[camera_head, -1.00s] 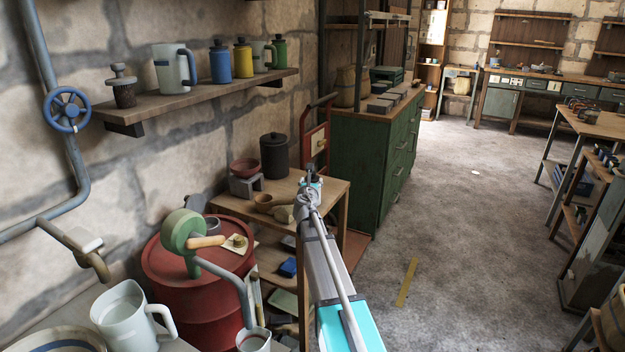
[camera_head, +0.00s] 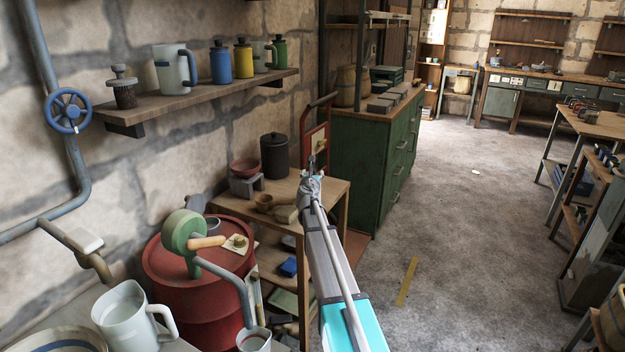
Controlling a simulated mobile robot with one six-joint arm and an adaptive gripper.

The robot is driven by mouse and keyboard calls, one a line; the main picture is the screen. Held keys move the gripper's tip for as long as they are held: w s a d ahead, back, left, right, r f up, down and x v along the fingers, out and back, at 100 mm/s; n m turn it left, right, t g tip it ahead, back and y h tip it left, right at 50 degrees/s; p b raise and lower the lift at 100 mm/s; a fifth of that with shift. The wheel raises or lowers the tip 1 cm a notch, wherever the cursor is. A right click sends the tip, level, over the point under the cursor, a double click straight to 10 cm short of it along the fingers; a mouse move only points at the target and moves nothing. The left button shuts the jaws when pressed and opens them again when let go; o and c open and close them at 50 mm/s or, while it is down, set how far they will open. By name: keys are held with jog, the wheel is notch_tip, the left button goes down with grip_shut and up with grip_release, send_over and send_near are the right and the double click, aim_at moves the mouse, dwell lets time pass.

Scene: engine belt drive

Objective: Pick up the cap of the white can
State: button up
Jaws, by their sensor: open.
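My arm reaches forward from the bottom centre, and my gripper (camera_head: 312,162) is at its far end, small and seen from behind. It is open, in front of the wall side of the wooden table, and appears to hold nothing. I cannot make out a white can with a cap for sure. No separate cap shows on either. The gripper is apart from both.
A wooden table (camera_head: 318,188) carries a dark lidded canister (camera_head: 274,157), a red bowl (camera_head: 244,167) and small items. A red drum (camera_head: 190,285) stands left of it. The shelf (camera_head: 200,98) also holds blue, yellow and green bottles. Open floor (camera_head: 450,200) lies to the right.

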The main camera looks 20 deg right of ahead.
dwell(0.3)
jog(key=c, duration=0.9)
jog(key=shift+r, duration=0.2)
notch_tip(320, 180, up, 3)
jog(key=p, duration=0.3)
jog(key=shift+f, duration=0.15)
jog(key=s+a+r+p, duration=0.1)
jog(key=s+r+p, duration=0.2)
jog(key=s, duration=0.1)
jog(key=s+a+r+p, duration=0.1)
jog(key=s+r+p, duration=0.2)
jog(key=s, duration=0.2)
jog(key=s+a+r+p, duration=0.1)
jog(key=s+r+p, duration=0.3)
jog(key=shift+s+a, duration=0.25)
jog(key=shift+a, duration=0.15)
jog(key=shift+c, duration=0.2)
